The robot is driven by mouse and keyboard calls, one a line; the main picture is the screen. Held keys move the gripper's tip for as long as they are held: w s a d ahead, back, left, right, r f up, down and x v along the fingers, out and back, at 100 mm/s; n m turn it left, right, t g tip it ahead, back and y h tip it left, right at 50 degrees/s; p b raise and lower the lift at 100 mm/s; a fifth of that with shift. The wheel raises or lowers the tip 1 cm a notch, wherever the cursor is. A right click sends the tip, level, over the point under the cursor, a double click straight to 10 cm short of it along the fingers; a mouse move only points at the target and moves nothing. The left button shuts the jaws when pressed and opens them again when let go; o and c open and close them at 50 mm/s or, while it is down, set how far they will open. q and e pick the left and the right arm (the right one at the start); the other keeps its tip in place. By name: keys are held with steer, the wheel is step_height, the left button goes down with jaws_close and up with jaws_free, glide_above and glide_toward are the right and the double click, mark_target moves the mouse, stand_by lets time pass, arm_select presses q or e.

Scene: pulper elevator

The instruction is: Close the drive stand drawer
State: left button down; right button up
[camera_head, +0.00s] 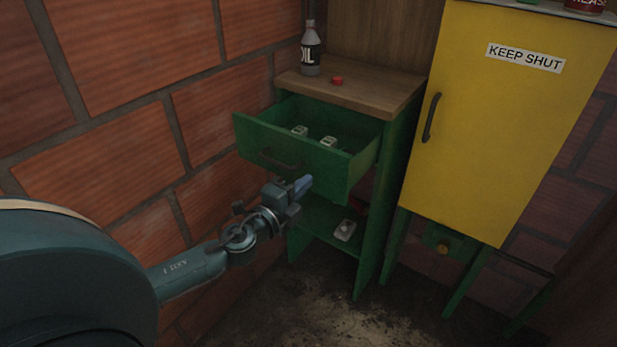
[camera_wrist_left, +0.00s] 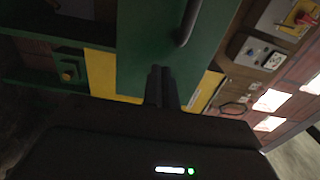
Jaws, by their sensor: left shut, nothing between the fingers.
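The green drive stand (camera_head: 372,200) has a wooden top, and its drawer (camera_head: 320,165) is pulled out toward me. Small light-coloured parts (camera_head: 328,142) lie inside the drawer. My left gripper (camera_head: 303,185) is shut and empty, at the lower part of the drawer front, right of the handle. In the left wrist view its fingers (camera_wrist_left: 161,82) point at the green panel; I cannot tell whether they touch it. My right gripper is not in view.
An oil bottle (camera_head: 311,50) and a red cap (camera_head: 337,80) stand on the wooden top (camera_head: 365,90). A yellow cabinet (camera_head: 500,120) marked KEEP SHUT is to the right. A brick wall (camera_head: 110,110) is close on the left. A lower shelf holds a small pale part (camera_head: 345,230).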

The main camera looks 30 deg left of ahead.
arm_select(q)
steer(key=shift+w+d, duration=0.1)
steer(key=shift+w, duration=1.05)
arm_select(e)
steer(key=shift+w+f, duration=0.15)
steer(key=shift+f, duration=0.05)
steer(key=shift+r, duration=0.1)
